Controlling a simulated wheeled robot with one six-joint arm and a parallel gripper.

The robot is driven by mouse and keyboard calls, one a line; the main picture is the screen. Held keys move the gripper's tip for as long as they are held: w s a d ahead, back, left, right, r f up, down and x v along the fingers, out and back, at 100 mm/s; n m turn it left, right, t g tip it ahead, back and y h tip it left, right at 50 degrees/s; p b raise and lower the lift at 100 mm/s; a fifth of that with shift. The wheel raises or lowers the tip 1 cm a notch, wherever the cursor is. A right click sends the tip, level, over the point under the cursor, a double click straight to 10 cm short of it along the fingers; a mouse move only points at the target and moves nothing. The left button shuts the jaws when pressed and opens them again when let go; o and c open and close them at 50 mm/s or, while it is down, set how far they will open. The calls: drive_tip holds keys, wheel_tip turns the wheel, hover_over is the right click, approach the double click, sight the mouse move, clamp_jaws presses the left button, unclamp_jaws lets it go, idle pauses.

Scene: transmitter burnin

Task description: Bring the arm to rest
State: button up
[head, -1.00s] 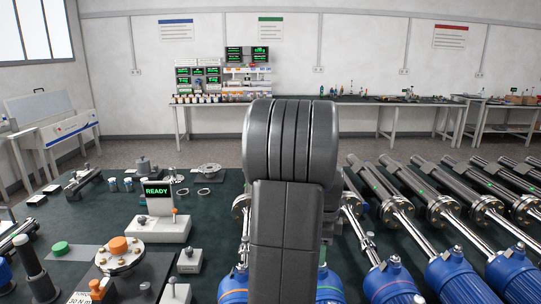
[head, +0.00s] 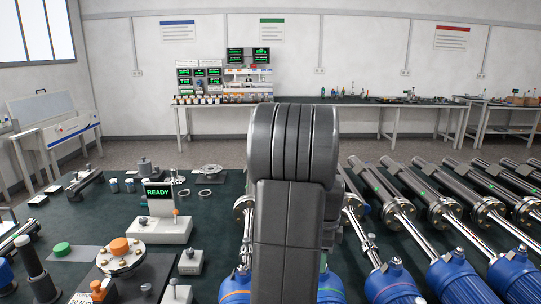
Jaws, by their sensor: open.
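My dark grey arm (head: 291,190) stands in the middle of the head view, with a rounded, ribbed joint at its top and a flat link below. My gripper is not visible; it is out of view or hidden behind the arm. The arm covers part of the bench and of the instruments behind it. I see nothing held.
A dark green bench (head: 215,225) lies in front. A box with a READY display (head: 158,192) and a flanged part with an orange cap (head: 121,247) stand left. Several metal tubes with blue housings (head: 452,276) fill the right. A back bench (head: 390,101) runs along the wall.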

wheel_tip(320, 180, up, 12)
wheel_tip(320, 180, down, 13)
drive_tip(key=shift+s+f, duration=0.1)
drive_tip(key=shift+f, duration=0.3)
drive_tip(key=n, duration=0.5)
drive_tip(key=shift+b, duration=0.3)
drive_tip(key=n, duration=0.5)
drive_tip(key=shift+b, duration=0.35)
drive_tip(key=n+b, duration=0.1)
drive_tip(key=n, duration=0.4)
drive_tip(key=n+b, duration=0.1)
drive_tip(key=n, duration=0.3)
drive_tip(key=shift+n, duration=0.5)
drive_tip(key=shift+r, duration=0.15)
